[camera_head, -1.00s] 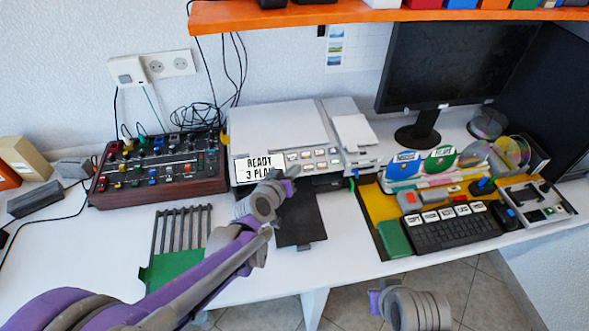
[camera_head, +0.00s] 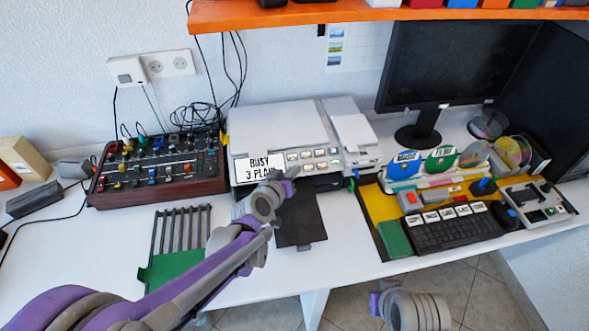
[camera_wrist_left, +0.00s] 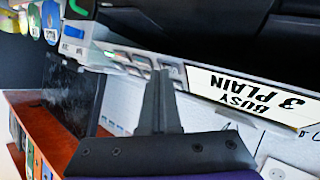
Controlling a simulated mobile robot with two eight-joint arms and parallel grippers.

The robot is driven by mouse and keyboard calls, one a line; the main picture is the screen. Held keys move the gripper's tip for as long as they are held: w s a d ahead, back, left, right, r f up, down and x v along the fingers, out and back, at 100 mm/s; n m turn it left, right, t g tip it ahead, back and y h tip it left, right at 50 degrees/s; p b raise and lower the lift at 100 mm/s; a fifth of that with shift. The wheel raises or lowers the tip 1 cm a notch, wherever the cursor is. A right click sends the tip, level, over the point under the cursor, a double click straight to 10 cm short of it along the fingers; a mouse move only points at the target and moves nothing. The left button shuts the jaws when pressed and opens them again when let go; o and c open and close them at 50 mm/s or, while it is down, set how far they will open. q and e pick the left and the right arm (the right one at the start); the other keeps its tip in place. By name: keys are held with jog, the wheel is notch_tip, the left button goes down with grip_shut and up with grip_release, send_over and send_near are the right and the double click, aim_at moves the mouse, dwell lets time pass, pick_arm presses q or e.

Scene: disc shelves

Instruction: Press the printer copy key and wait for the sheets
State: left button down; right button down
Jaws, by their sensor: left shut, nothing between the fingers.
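The white printer (camera_head: 272,122) stands at the back of the desk. Its label panel (camera_head: 258,168) reads "BUSY" over "3 PLAIN", and it also shows upside down in the left wrist view (camera_wrist_left: 245,95). Small keys (camera_head: 312,155) sit in rows right of the panel. My left gripper (camera_head: 289,186) is shut and empty, just in front of the printer below the keys. In the left wrist view its fingers (camera_wrist_left: 160,82) are together, close to the key rows; contact cannot be told. A dark tray (camera_head: 302,222) lies below the gripper, with no sheet visible on it. My right gripper (camera_head: 375,302) is low, its fingers unclear.
A control panel with knobs (camera_head: 160,170) stands left of the printer. A green-based rack (camera_head: 180,245) lies in front of it. On the right are a keyboard (camera_head: 450,230), a monitor (camera_head: 445,60) and discs (camera_head: 508,152). An orange shelf (camera_head: 300,14) hangs above.

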pick_arm(q)
jog(key=shift+r, duration=0.15)
jog(key=shift+s+d+r+p, duration=0.1)
jog(key=shift+s+r+p, duration=0.3)
jog(key=shift+r+p, duration=0.15)
jog(key=shift+r, duration=0.1)
